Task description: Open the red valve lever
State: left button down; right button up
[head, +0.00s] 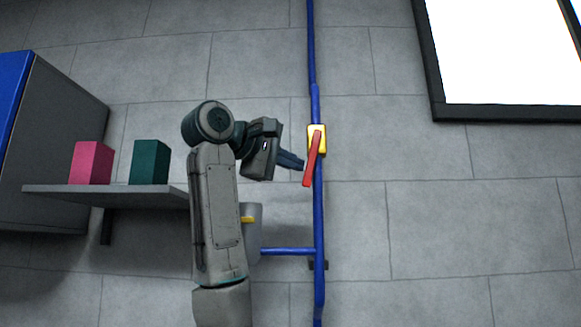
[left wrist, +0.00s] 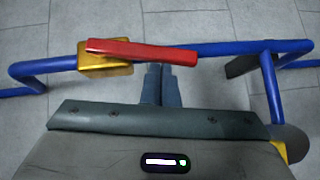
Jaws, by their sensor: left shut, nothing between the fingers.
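The red valve lever (head: 312,160) is mounted on a yellow valve body (head: 320,134) on a vertical blue pipe (head: 319,215). In the head view it hangs down, tilted slightly to the lower left. My left gripper (head: 300,164) is shut and empty, its fingertips just left of the lever. In the left wrist view the lever (left wrist: 142,51) lies across the yellow body (left wrist: 105,64), and the shut fingers (left wrist: 161,85) point toward its free end. I cannot tell whether they touch it. My right gripper is not in view.
A grey shelf (head: 105,193) at the left holds a pink box (head: 91,163) and a teal box (head: 150,162). A blue and grey cabinet (head: 50,140) stands farther left. A framed white panel (head: 510,50) is at upper right.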

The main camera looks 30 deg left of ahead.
pick_arm(q)
jog(key=b, duration=0.2)
jog(key=w+d+f+n+t+b, duration=0.1)
jog(key=b, duration=0.1)
jog(key=shift+d+f+n+h, duration=0.1)
jog(key=shift+d+n+h, duration=0.15)
jog(key=shift+n+h, duration=0.05)
jog(key=shift+s, duration=0.1)
jog(key=shift+a+t, duration=0.1)
jog(key=shift+t, duration=0.2)
